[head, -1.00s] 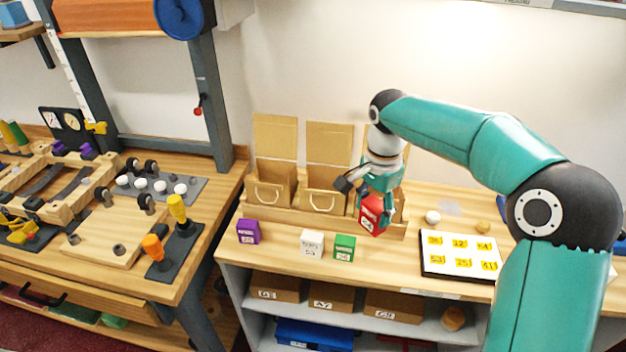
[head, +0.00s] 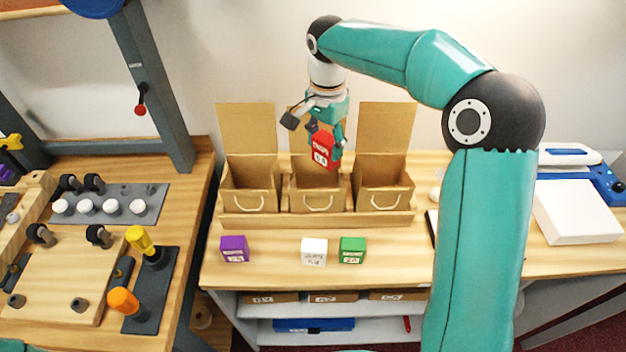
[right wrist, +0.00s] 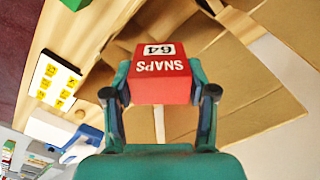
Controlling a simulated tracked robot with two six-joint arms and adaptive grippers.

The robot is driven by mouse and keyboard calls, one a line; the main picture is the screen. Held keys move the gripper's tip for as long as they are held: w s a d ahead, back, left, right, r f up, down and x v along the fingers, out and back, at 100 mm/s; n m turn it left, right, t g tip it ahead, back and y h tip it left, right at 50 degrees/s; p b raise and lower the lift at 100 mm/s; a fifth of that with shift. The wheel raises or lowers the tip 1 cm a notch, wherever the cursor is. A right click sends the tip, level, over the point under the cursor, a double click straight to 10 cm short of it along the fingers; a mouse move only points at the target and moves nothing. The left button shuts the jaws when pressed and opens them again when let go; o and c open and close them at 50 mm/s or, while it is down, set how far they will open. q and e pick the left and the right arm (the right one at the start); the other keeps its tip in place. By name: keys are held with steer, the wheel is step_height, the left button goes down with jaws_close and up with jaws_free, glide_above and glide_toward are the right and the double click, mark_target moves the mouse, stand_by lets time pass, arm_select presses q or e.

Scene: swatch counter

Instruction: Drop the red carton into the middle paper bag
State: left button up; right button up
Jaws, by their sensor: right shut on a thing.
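The red carton (head: 323,151) is held by my right gripper (head: 325,145), above the middle paper bag (head: 320,198). In the right wrist view the carton (right wrist: 160,75), lettered "SNAPS 64", sits between the two fingers of my right gripper (right wrist: 160,92). The middle bag stands open in a wooden tray (head: 310,220) between the left bag (head: 250,196) and the right bag (head: 383,195). The gripper and carton hide part of the middle bag's raised back flap. Whether the carton's lower edge is inside the bag's mouth I cannot tell. My left gripper is not in view.
A purple box (head: 234,249), a white box (head: 314,252) and a green box (head: 352,250) stand in front of the tray. My right arm covers part of the counter's right side. A workbench with tools (head: 100,255) stands at the left.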

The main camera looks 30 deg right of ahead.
mark_target(324, 159)
steer(key=shift+f+b, duration=0.4)
steer(key=shift+f, duration=0.25)
step_height(324, 159, down, 3)
steer(key=shift+r+b, duration=0.1)
steer(key=shift+b, duration=1.15)
steer(key=shift+f+b, duration=0.4)
steer(key=shift+f, duration=0.15)
steer(key=o, duration=1.3)
steer(key=shift+r, duration=0.1)
step_height(324, 159, up, 12)
steer(key=shift+f, duration=0.1)
